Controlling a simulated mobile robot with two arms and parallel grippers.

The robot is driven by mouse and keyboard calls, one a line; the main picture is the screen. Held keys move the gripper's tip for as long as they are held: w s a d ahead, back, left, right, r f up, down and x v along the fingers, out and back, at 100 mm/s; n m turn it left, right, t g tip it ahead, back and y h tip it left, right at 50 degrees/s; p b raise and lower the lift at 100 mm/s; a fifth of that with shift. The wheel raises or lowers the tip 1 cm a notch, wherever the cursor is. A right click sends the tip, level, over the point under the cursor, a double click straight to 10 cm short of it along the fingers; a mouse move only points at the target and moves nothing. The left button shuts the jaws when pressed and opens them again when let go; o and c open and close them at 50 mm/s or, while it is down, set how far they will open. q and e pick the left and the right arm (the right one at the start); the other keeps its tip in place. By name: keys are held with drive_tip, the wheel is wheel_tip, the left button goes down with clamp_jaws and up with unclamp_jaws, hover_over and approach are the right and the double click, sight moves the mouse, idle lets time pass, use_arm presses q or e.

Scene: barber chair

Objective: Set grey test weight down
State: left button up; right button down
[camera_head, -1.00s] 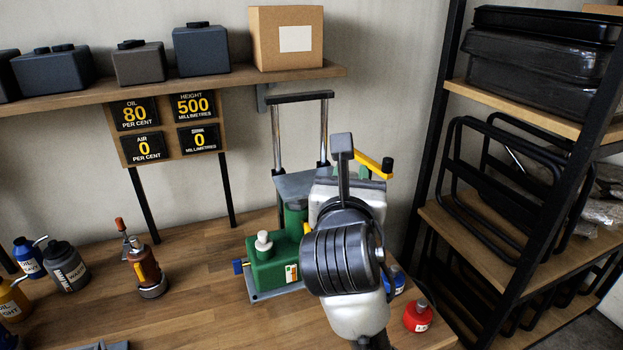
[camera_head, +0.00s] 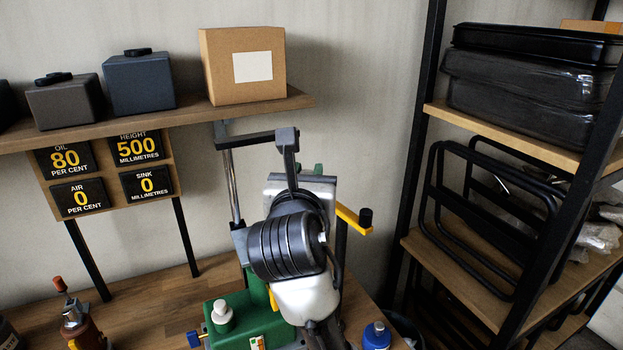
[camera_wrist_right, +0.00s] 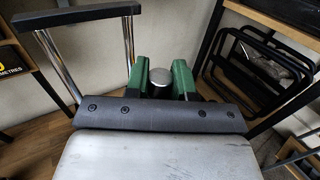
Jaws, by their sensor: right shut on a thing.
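The grey test weight shows as a round silver top (camera_wrist_right: 160,82) in the right wrist view. My right gripper (camera_wrist_right: 160,77) is shut on it, a green finger on each side. In the head view only a bit of green fingertip shows above my right gripper's grey body (camera_head: 318,169), and the weight is hidden. The gripper is over the area of the green pump (camera_head: 250,322), in front of a frame with chrome posts and a dark crossbar (camera_head: 262,138). I cannot tell whether the weight touches a surface. My left gripper is out of view.
A yellow lever (camera_head: 352,219) with a black knob sticks out right of my gripper. A blue bottle (camera_head: 377,337) stands at the bench's front right. The sign (camera_head: 118,175) reads oil 80, air 0, height 500, sink 0. A black rack (camera_head: 402,190) stands at right.

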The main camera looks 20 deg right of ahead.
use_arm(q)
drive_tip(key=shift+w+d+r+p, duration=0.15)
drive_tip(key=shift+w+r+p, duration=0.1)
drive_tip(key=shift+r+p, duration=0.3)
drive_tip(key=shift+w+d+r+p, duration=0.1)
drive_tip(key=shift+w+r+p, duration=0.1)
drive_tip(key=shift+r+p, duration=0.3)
use_arm(e)
drive_tip(key=shift+w+a+f, duration=0.1)
drive_tip(key=shift+w+f, duration=1.75)
drive_tip(key=shift+f, duration=0.15)
drive_tip(key=shift+w+a+f, duration=0.1)
drive_tip(key=shift+w+f, duration=1.75)
drive_tip(key=shift+f, duration=0.15)
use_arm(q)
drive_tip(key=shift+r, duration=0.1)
use_arm(e)
drive_tip(key=shift+f, duration=0.1)
drive_tip(key=c, duration=1.2)
unclamp_jaws()
drive_tip(key=shift+f, duration=0.25)
drive_tip(key=shift+o, duration=1.2)
drive_tip(key=shift+s+r, duration=0.1)
drive_tip(key=shift+s, duration=0.05)
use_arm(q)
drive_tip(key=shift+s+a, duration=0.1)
